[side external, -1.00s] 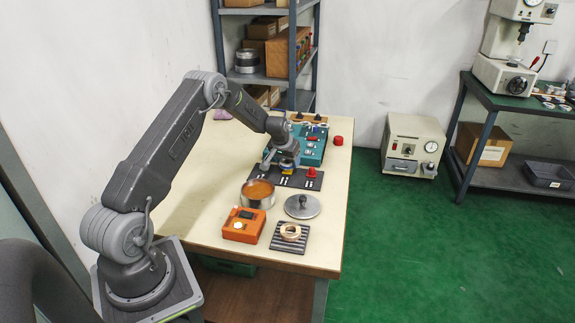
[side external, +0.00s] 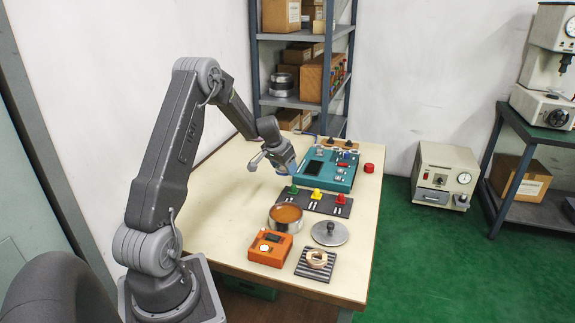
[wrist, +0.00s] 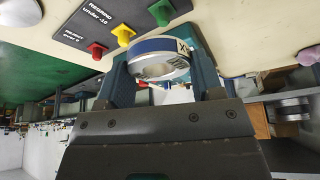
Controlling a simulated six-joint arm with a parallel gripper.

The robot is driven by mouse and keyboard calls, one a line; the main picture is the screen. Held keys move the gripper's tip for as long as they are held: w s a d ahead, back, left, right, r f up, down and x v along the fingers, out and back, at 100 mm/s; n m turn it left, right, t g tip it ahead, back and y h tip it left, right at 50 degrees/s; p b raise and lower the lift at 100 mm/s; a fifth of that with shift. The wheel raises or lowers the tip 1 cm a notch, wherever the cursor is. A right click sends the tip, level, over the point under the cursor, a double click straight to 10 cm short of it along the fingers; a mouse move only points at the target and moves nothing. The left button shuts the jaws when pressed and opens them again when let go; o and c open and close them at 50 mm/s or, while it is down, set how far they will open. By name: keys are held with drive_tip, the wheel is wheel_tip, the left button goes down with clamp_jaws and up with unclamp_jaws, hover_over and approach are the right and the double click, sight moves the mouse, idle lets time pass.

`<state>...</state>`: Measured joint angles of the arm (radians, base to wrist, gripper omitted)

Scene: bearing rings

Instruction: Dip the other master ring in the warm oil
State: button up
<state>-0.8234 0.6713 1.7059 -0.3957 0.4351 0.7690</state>
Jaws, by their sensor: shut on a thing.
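My gripper (side external: 282,168) is raised above the table, behind the oil pot and left of the teal gauge. In the wrist view my gripper (wrist: 160,78) is shut on a steel ring (wrist: 158,66) with a blue band and a white tag with a dark mark. The ring is mostly hidden in the side view. The open metal pot (side external: 286,228) holds orange-brown oil (side external: 286,213) and stands at the table's middle. The ring is in the air, apart from the pot.
An orange box (side external: 270,249), a lid (side external: 330,233) and a ribbed mat (side external: 313,274) with a copper-coloured ring (side external: 317,258) sit around the pot. Behind it lies a dark board with green, yellow and red pieces (wrist: 95,48). A teal gauge (side external: 327,170) stands farther back.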

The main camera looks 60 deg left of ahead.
drive_tip(key=shift+s+d+f+m+h, duration=0.65)
drive_tip(key=shift+s+d+f+m, duration=0.2)
drive_tip(key=shift+d+m, duration=1)
drive_tip(key=shift+s+d+f+m+h, duration=0.75)
drive_tip(key=shift+d+f+m, duration=0.2)
drive_tip(key=shift+d+m, duration=0.85)
drive_tip(key=shift+s+d+f+m+h, duration=0.6)
drive_tip(key=shift+s+d+f+m, duration=0.3)
drive_tip(key=shift+d+m, duration=0.95)
drive_tip(key=shift+d+f+n, duration=0.1)
drive_tip(key=shift+d+n, duration=0.15)
drive_tip(key=shift+n, duration=0.05)
drive_tip(key=shift+f, duration=0.75)
drive_tip(key=shift+f, duration=0.35)
drive_tip(key=shift+w+f, duration=0.1)
drive_tip(key=shift+f, duration=0.6)
drive_tip(key=shift+f, duration=0.75)
drive_tip(key=shift+s+d+f, duration=0.1)
drive_tip(key=shift+s+f, duration=0.1)
drive_tip(key=shift+f, duration=0.05)
